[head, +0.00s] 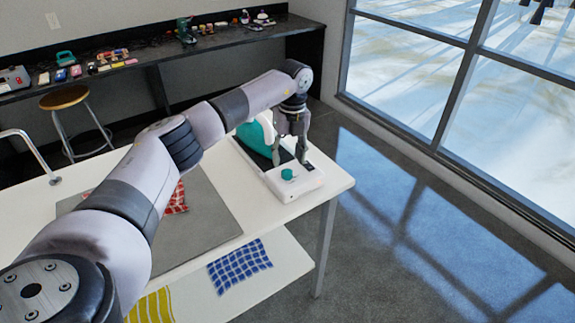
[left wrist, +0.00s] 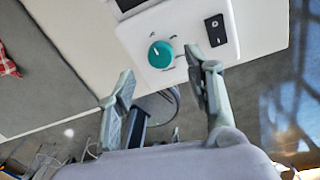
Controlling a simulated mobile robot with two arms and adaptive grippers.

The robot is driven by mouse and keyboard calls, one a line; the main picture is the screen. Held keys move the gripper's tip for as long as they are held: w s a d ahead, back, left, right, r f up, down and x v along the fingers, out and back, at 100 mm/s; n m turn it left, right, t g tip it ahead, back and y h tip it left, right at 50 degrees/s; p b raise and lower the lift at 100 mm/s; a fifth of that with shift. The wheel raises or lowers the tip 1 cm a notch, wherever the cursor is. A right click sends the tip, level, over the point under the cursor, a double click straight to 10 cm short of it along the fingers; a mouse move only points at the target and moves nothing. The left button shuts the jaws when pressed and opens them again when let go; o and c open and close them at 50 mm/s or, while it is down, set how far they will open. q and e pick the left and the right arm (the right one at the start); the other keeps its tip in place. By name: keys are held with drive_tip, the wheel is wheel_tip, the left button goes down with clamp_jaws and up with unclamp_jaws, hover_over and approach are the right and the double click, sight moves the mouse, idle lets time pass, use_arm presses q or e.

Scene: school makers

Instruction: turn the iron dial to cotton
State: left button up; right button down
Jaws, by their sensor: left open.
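The teal iron (head: 262,137) rests on a white ironing station (head: 308,184) at the far right corner of the white table. The round teal dial (head: 287,174) sits on top of the station's front part. It also shows in the left wrist view (left wrist: 160,54), with small dark marks around it that are too small to read. My left gripper (head: 289,161) is open and points down above the station, close to the dial. In the left wrist view its fingers (left wrist: 160,70) stand apart, with the dial ahead between their tips. My right gripper is not seen.
A dark switch panel (left wrist: 215,30) is on the station beside the dial. A grey mat (head: 205,215) with a red checked cloth (head: 177,200) covers the table's middle. A blue checked cloth (head: 240,266) and yellow striped cloth (head: 152,306) lie on the lower shelf.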

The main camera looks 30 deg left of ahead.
sight(287, 172)
use_arm(q)
drive_tip(key=shift+s+f, duration=0.1)
drive_tip(key=shift+f, duration=2.3)
drive_tip(key=shift+c, duration=0.7)
clamp_jaws()
